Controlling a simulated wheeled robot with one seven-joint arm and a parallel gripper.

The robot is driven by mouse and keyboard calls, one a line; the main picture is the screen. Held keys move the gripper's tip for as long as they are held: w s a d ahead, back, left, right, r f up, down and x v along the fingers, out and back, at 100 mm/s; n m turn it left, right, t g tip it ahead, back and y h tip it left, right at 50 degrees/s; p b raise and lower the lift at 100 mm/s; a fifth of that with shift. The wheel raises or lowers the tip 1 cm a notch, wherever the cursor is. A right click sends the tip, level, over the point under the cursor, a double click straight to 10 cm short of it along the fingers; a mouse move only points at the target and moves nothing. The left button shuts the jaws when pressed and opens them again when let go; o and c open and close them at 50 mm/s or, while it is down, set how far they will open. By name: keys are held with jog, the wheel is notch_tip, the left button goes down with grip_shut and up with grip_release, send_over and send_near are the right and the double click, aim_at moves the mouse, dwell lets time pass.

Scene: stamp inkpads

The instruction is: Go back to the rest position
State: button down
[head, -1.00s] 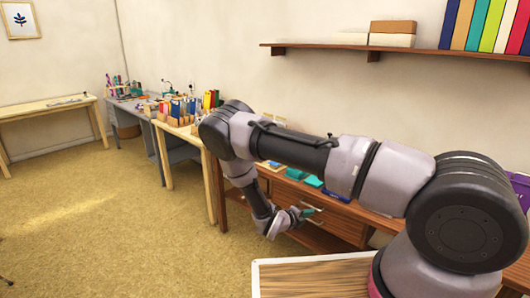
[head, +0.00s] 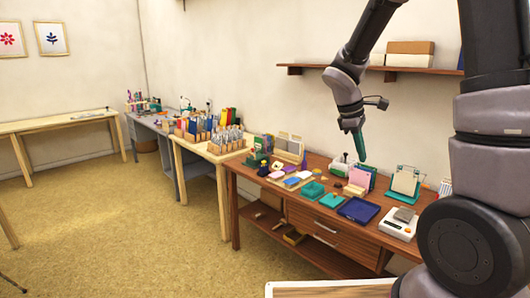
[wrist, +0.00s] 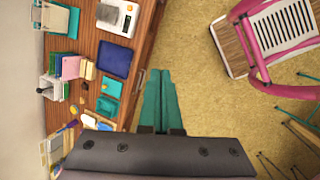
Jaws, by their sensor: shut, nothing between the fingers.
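My gripper (head: 359,148) hangs with its teal fingers pointing down, in the air above the wooden desk in the head view. In the wrist view its fingers (wrist: 160,84) lie side by side, shut, with nothing between them. On the desk are a teal inkpad (head: 313,189), a second teal one (head: 332,200) and a dark blue one (head: 358,210). The blue pad also shows in the wrist view (wrist: 114,59), left of the fingers and apart from them.
The desk (head: 290,208) also carries a white scale (head: 399,225), a clipboard-like stand (head: 405,182) and small items. A shelf (head: 385,70) with boxes is on the wall behind. A lighter table (head: 205,152) stands to the left. The floor (head: 120,230) at left is clear.

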jog(key=s+a+r+m+t+y, duration=0.3)
jog(key=s+r+m+t+y, duration=0.3)
jog(key=s+r+m, duration=0.9)
jog(key=v, duration=0.3)
jog(key=shift+a, duration=0.15)
jog(key=shift+w+r, duration=0.1)
